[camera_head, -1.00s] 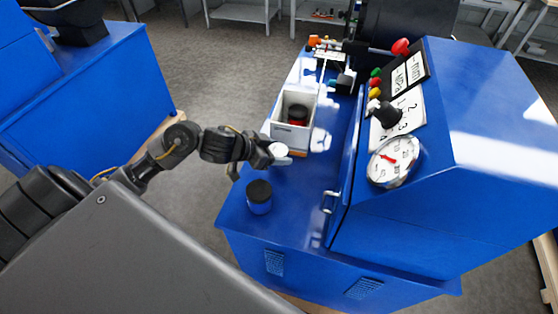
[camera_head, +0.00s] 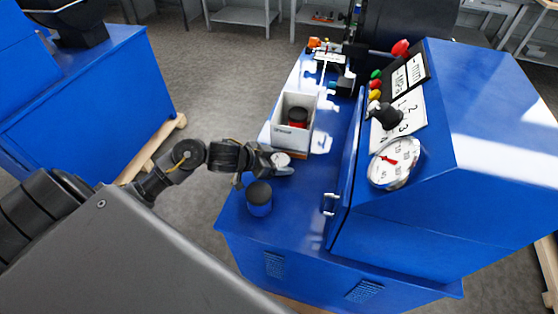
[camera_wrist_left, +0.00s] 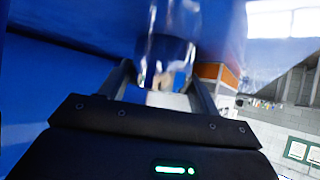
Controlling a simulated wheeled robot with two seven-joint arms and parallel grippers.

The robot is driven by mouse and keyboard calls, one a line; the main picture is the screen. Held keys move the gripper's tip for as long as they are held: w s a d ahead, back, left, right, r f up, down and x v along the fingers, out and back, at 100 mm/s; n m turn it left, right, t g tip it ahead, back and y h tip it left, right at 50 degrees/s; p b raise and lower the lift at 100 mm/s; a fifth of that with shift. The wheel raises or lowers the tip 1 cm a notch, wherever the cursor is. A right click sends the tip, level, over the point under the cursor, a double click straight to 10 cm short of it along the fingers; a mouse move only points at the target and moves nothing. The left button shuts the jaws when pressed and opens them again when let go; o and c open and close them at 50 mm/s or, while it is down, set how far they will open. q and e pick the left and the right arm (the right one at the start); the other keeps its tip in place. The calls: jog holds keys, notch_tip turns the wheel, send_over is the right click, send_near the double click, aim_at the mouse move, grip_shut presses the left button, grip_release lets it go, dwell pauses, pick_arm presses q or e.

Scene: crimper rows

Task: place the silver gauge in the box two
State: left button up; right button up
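The silver gauge (camera_head: 281,159), a small round pale piece, is at the fingers of my left gripper (camera_head: 284,170), over the blue bench top. In the left wrist view a shiny, blurred silver body (camera_wrist_left: 165,48) sits between the two fingers (camera_wrist_left: 160,85), which appear shut on it. A light grey open box (camera_head: 278,136) stands just beyond the gripper, with a red and black item (camera_head: 297,117) inside. I cannot read a number on it, so I cannot tell if it is box two. My right gripper is not in view.
A blue jar with a black top (camera_head: 259,197) stands on the bench close in front of my left gripper. The blue machine housing (camera_head: 400,215) with a large dial (camera_head: 394,162) rises to the right. Small coloured parts lie beyond the box.

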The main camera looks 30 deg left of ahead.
pick_arm(q)
jog(key=shift+o, duration=0.3)
jog(key=shift+r, duration=0.15)
jog(key=shift+s+a+r, duration=0.15)
jog(key=v, duration=1.1)
jog(key=shift+s+r, duration=0.2)
